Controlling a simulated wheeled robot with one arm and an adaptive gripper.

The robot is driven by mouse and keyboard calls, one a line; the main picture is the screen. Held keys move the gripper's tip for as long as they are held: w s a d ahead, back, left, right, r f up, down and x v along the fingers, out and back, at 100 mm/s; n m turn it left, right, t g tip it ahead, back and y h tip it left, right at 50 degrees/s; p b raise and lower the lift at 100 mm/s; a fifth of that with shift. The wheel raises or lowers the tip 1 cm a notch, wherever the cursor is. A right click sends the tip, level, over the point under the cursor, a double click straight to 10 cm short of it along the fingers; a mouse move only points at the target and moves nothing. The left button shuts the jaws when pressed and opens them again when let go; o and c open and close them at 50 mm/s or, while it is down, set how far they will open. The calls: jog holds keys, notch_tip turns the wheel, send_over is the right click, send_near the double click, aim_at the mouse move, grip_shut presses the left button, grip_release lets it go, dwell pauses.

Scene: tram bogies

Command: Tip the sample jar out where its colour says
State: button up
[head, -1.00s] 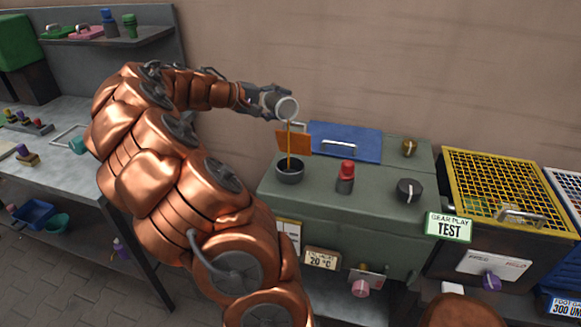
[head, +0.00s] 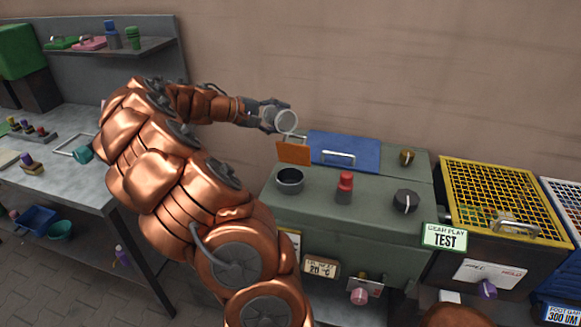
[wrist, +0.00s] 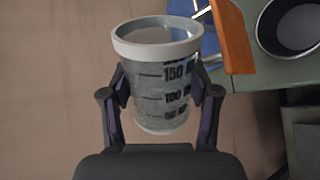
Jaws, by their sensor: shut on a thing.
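My gripper (head: 262,112) is shut on the sample jar (head: 286,121), a clear jar with a white rim and volume marks. The jar is tilted, its mouth facing right and toward the head camera, above and behind the dark round cup (head: 290,181) on the green cabinet. In the wrist view the jar (wrist: 158,85) sits between both fingers (wrist: 160,95) and looks clear, with no coloured liquid visible. An orange plate (head: 293,152) stands behind the cup. The cup also shows in the wrist view (wrist: 262,40); its contents cannot be made out.
The green cabinet (head: 375,215) also carries a blue lid (head: 343,150), a red-topped knob (head: 345,187) and a black dial (head: 406,200). A yellow mesh-topped box (head: 505,190) stands to the right. A grey bench (head: 60,170) with small items is at left.

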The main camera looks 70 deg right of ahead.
jog(key=shift+w+d+n+p, duration=0.3)
jog(key=shift+p, duration=0.55)
jog(key=shift+f+g, duration=0.3)
jog(key=shift+w+r+p, duration=0.1)
jog(key=shift+p, duration=0.2)
